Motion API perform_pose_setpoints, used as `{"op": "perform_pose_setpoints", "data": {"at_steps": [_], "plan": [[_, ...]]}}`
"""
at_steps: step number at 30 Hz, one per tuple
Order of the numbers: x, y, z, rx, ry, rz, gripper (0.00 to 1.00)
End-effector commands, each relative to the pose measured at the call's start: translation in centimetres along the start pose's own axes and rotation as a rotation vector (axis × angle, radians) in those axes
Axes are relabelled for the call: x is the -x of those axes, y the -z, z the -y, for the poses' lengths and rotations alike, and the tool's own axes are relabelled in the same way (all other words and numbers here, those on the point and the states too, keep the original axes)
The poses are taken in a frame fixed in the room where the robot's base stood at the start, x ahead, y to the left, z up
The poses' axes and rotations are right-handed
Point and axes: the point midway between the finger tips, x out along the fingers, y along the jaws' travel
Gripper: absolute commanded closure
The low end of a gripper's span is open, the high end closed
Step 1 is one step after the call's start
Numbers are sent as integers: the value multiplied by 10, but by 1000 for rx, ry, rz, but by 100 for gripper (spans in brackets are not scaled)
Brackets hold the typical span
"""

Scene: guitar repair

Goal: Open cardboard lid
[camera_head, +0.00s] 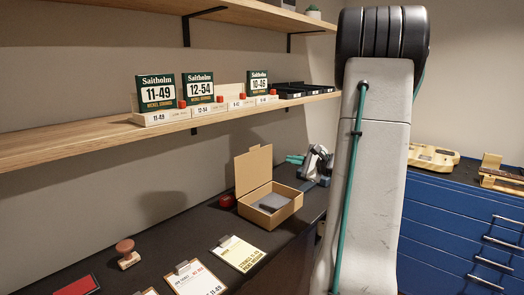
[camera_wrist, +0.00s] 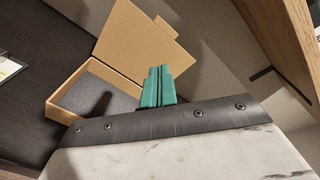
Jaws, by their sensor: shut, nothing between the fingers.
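The cardboard box (camera_head: 270,212) stands on the dark worktop, left of my arm in the head view. Its lid (camera_head: 254,169) stands up, hinged at the back edge, so the inside shows. A dark grey item or lining lies inside. In the wrist view the box (camera_wrist: 62,110) is at the left and its raised lid (camera_wrist: 140,42) is behind my fingers. My gripper (camera_wrist: 157,72) has green fingers, shut together and empty, in front of the lid. It also shows in the head view (camera_head: 295,159), to the right of the lid and apart from it.
A red round object (camera_head: 227,201) sits left of the box. A wooden stamp (camera_head: 127,254), a red pad (camera_head: 76,287) and clipboards (camera_head: 237,253) lie on the worktop. A shelf (camera_head: 90,142) with string packs runs above. Blue drawers (camera_head: 460,215) stand right.

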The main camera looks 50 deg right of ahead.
Motion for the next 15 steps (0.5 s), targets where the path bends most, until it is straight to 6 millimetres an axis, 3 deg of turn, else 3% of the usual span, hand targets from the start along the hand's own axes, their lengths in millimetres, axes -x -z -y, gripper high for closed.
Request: {"op": "perform_pose_setpoints", "data": {"at_steps": [7, 15], "plan": [[3, -7, 3, 479, 96, 22, 100], [-4, -10, 5, 649, 109, 24, 100]]}}
